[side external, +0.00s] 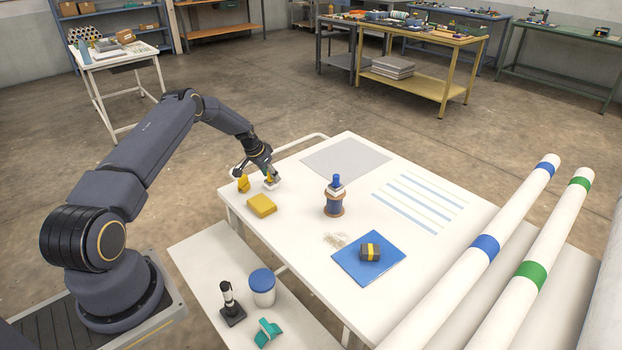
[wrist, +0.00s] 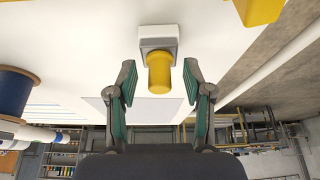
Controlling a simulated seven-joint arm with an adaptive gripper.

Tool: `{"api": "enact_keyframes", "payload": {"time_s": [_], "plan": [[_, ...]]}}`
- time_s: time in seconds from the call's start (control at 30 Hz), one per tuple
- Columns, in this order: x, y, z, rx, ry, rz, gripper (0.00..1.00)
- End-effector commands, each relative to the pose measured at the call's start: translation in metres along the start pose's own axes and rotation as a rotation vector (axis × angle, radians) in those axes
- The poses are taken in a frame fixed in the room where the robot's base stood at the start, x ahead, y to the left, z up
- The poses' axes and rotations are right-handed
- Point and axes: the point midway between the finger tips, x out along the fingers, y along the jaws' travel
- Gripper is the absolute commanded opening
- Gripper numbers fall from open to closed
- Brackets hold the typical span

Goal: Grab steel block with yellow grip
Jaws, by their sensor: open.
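The steel block (wrist: 157,32) shows in the wrist view as a light grey square block with a yellow cylindrical grip (wrist: 159,73) pointing toward me. In the side external view the block (side external: 271,185) stands near the table's left corner, partly hidden by my gripper (side external: 267,172). In the wrist view my gripper (wrist: 160,92) is open and empty. Its two green-padded fingers are on either side of the grip's end, with clear gaps, and I see no contact.
A blue spool (side external: 334,204) stands mid-table. A dark block with a yellow band (side external: 370,251) lies on a blue mat (side external: 390,272). Large white rolls (side external: 440,290) border the right.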

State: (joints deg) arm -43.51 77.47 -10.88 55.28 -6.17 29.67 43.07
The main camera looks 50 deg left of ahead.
Motion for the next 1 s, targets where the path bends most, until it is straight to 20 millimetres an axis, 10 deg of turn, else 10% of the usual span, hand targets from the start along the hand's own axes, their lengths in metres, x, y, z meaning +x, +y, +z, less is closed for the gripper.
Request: {"api": "enact_keyframes", "payload": {"time_s": [0.57,1.0], "plan": [[-0.0006,0.0000,0.0001,0.000,0.000,0.000,0.01],[-0.0016,0.0001,-0.0003,0.000,0.000,0.001,0.00]]}}
